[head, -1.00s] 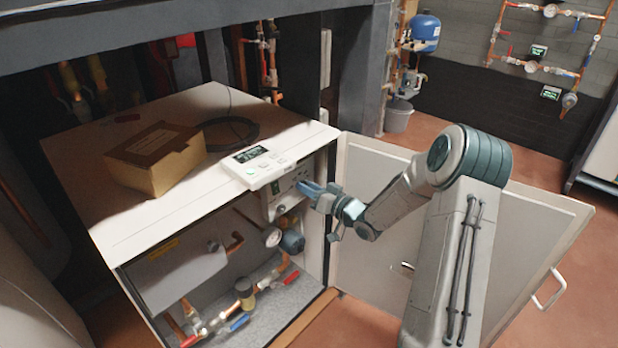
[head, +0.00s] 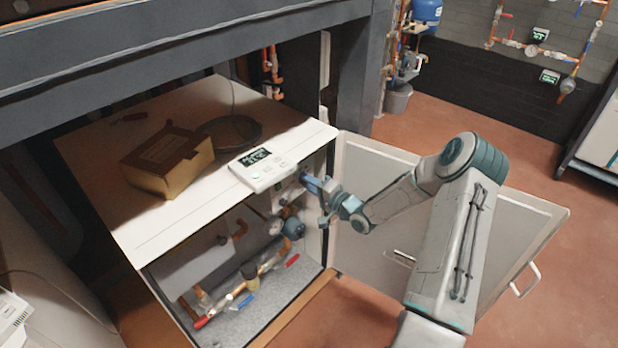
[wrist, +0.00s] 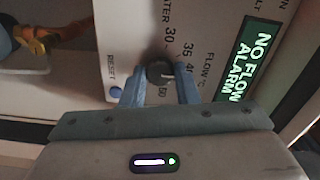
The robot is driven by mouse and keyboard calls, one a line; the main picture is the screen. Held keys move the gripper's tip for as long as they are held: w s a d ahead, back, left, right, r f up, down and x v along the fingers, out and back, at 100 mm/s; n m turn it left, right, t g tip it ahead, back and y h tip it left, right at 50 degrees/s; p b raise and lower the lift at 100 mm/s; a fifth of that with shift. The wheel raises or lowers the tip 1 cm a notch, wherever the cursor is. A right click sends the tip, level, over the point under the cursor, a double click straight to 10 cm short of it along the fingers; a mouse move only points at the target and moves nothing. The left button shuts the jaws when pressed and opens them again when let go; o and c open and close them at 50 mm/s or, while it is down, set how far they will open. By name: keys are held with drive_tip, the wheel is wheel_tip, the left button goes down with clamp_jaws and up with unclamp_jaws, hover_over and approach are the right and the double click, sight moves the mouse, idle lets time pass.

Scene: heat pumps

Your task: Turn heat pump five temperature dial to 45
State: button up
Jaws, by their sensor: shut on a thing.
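The dial (wrist: 160,72) is a dark round knob on a light panel (wrist: 122,40), seen sideways in the wrist view.
A green NO FLOW ALARM display (wrist: 250,60) and a blue RESET button (wrist: 116,92) flank the dial. The open cabinet door (head: 360,190) stands behind my arm. A cardboard box (head: 165,165) and a white controller (head: 263,172) sit on top. Pipes and valves fill the cabinet below.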

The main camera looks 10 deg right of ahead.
drive_tip(key=shift+m+p, duration=1.15)
drive_tip(key=shift+m, duration=2.65)
drive_tip(key=o, duration=1)
drive_tip(key=shift+c, duration=0.2)
drive_tip(key=shift+s+d, duration=0.1)
drive_tip(key=shift+s, duration=0.05)
drive_tip(key=p+v, duration=0.1)
drive_tip(key=v, duration=1.2)
drive_tip(key=shift+s+d, duration=0.2)
drive_tip(key=shift+s, duration=0.05)
